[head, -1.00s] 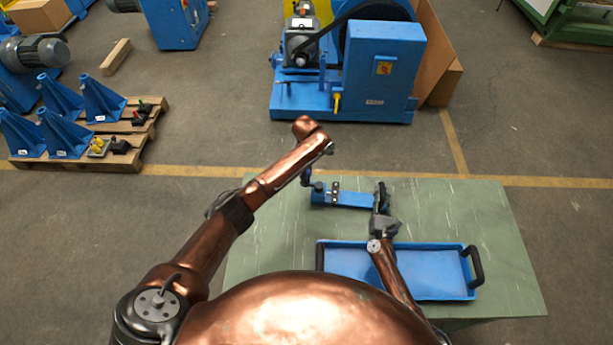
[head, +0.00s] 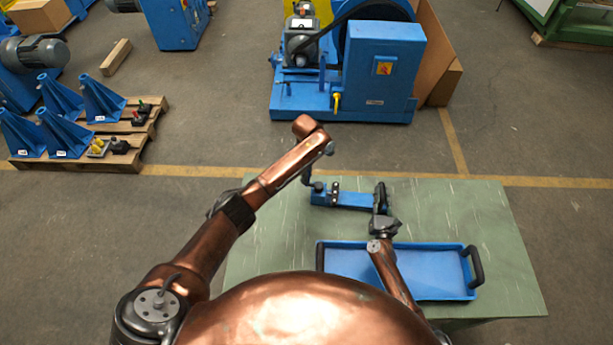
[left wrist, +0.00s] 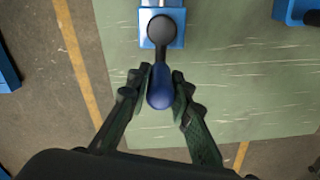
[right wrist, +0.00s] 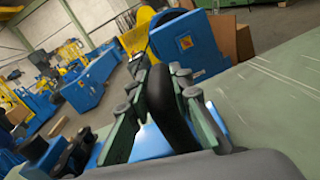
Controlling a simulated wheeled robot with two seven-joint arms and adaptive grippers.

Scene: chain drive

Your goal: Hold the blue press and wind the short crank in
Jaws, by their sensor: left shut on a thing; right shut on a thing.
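The blue press (head: 352,200) lies on the green table, its long blue body running left to right. A short dark crank (left wrist: 162,30) with a blue grip (left wrist: 160,92) is at its left end. My left gripper (left wrist: 161,78) is shut on the blue grip from both sides; in the head view my left arm partly hides it. My right gripper (head: 381,216) is at the press's right end, and in the right wrist view (right wrist: 162,72) its fingers are shut on a black upright handle (right wrist: 168,108). The inside of the press is too small to tell.
A blue tray (head: 440,290) with dark handles stands in front of the press, beside my right forearm. The green table top (head: 480,215) is clear on the right. A large blue machine (head: 385,75) and a pallet with blue stands (head: 135,130) are on the floor beyond.

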